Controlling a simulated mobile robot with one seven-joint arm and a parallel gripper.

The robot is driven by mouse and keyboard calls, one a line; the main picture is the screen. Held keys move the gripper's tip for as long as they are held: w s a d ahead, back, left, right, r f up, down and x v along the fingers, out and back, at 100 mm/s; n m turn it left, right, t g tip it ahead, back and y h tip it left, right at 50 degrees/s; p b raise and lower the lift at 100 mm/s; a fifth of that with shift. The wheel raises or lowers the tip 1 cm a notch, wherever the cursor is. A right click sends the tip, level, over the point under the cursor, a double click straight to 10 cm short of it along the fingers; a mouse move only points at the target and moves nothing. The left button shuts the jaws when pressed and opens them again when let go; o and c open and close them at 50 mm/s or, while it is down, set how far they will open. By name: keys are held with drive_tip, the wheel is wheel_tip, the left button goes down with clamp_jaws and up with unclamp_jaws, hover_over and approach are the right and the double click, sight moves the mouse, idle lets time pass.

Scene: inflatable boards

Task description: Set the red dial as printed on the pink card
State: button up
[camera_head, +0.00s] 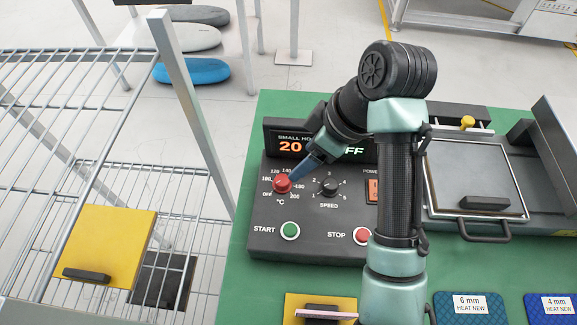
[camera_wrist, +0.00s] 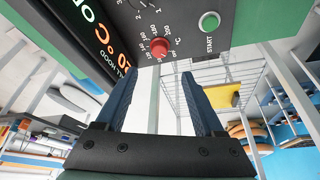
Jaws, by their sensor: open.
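The red dial (camera_head: 282,184) sits on the left of a dark control panel, ringed by a °C scale from OFF to 200. In the wrist view the dial (camera_wrist: 160,48) lies just beyond my fingertips, roughly between them. My gripper (camera_head: 298,172) is open at the dial's upper right; I cannot tell whether it touches. Where the dial's pointer stands is too small to tell. A pinkish flat piece (camera_head: 326,315), perhaps the pink card, shows at a steep angle at the bottom edge; no print on it is readable.
The display (camera_head: 291,147) reads 20, with OFF partly behind my arm. Beside the dial are a black SPEED knob (camera_head: 327,187), a green START button (camera_head: 290,230) and a red STOP button (camera_head: 362,236). A wire rack with a yellow board (camera_head: 112,245) stands left.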

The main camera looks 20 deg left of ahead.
sight(283, 180)
drive_tip(key=b+x, duration=0.5)
drive_tip(key=x, duration=0.4)
drive_tip(key=shift+s, duration=0.1)
drive_tip(key=shift+x, duration=1.05)
drive_tip(key=shift+c, duration=0.3)
clamp_jaws()
